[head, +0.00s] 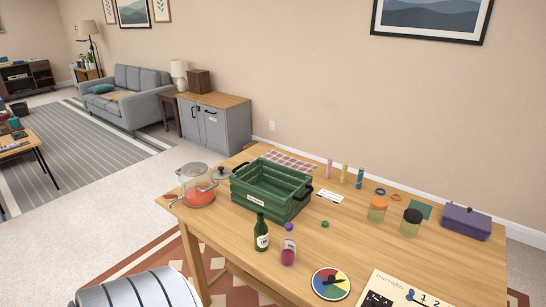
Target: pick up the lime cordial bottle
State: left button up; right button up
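A dark green bottle (261,232) with a green cap and a pale label stands upright near the front of the wooden table (225,240), just in front of the green crate. It looks like the lime cordial bottle, but its label is too small to read. A clear bottle (288,246) with a purple cap and dark pink contents stands close to its right. Neither of my grippers is in view.
The green crate (258,199) stands behind the bottles. A glass pot with red contents (197,188) is to the left. A colored dial (330,283) and a board (405,290) lie at front right. Jars (377,211) and a purple box (465,222) stand farther right.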

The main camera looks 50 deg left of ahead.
aim_at(260, 229)
jog(key=u, duration=1.8)
